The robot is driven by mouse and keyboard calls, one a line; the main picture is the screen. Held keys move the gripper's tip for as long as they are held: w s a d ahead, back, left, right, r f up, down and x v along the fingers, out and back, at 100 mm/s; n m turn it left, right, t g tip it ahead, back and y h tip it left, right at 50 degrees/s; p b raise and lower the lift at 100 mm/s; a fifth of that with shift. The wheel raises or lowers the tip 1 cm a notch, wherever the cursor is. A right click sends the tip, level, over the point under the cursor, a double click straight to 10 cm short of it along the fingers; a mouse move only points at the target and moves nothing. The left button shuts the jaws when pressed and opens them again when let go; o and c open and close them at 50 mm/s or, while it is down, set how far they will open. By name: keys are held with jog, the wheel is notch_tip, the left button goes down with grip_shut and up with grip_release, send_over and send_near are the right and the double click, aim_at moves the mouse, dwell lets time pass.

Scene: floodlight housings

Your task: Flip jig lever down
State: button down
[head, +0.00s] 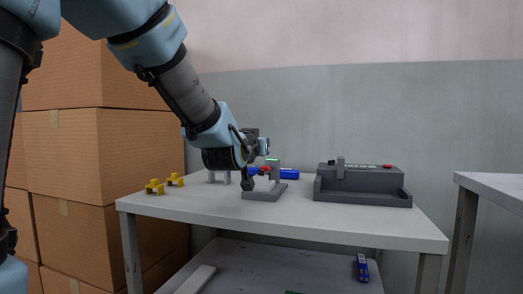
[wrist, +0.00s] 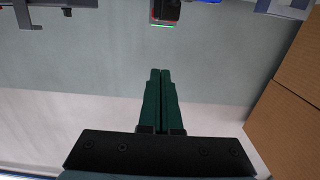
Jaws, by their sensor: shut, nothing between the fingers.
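The stand has a flat base and a post with a green-lit top, also seen in the wrist view (wrist: 165,14). To the right is a larger dark grey fixture (head: 362,190) with a short upright lever-like piece (head: 340,168) and a red button (head: 387,167). My gripper is well apart from that piece. I cannot tell which part is the jig lever.
Yellow parts (head: 165,184) lie at the left of the white table (head: 200,208). Blue items (head: 289,173) are behind the stand. Cardboard boxes (head: 105,150) are stacked at left. A second table (head: 500,187) is at right. A blue item (head: 362,267) lies on the lower shelf.

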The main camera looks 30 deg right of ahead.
jog(key=s+a+f, duration=0.3)
jog(key=s+a, duration=0.3)
jog(key=s, duration=0.1)
jog(key=shift+a+f+b, duration=0.15)
jog(key=shift+a+b, duration=0.05)
jog(key=shift+b, duration=0.15)
